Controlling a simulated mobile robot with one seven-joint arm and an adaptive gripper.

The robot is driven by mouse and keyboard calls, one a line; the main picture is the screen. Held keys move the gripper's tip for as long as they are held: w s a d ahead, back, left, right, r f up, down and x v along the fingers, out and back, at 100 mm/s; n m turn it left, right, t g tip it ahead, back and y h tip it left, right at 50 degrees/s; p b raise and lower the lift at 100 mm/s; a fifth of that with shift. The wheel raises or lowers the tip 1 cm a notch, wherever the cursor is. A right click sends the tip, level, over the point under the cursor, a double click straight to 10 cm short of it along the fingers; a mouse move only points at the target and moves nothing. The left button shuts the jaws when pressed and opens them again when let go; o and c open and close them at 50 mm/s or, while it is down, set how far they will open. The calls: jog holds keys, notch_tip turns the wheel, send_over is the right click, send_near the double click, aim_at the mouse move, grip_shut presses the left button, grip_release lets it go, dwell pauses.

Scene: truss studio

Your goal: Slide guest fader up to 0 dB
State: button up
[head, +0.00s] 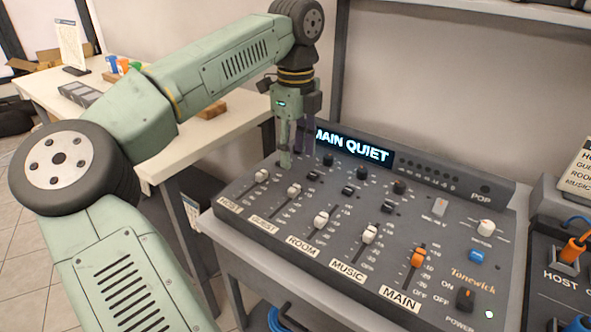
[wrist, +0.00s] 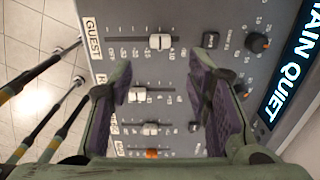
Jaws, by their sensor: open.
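The grey mixing console (head: 440,295) has a row of faders. The guest fader (head: 294,191) has a white cap above the GUEST label (head: 263,223); in the wrist view the guest fader cap (wrist: 160,41) sits towards the end of its slot away from its label. My gripper (head: 297,156) is open and empty, pointing down over the back left of the console. In the wrist view my gripper (wrist: 162,75) has its fingers spread, with the guest cap beyond the fingertips, apart from them.
The host fader (head: 262,176), room fader (head: 321,219), music fader (head: 370,234) and orange main fader (head: 417,257) flank it. Knobs and small buttons lie behind. The display (head: 352,147) reads MAIN QUIET. A cable panel (head: 566,285) stands at right.

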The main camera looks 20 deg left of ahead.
jog(key=shift+r, duration=1.45)
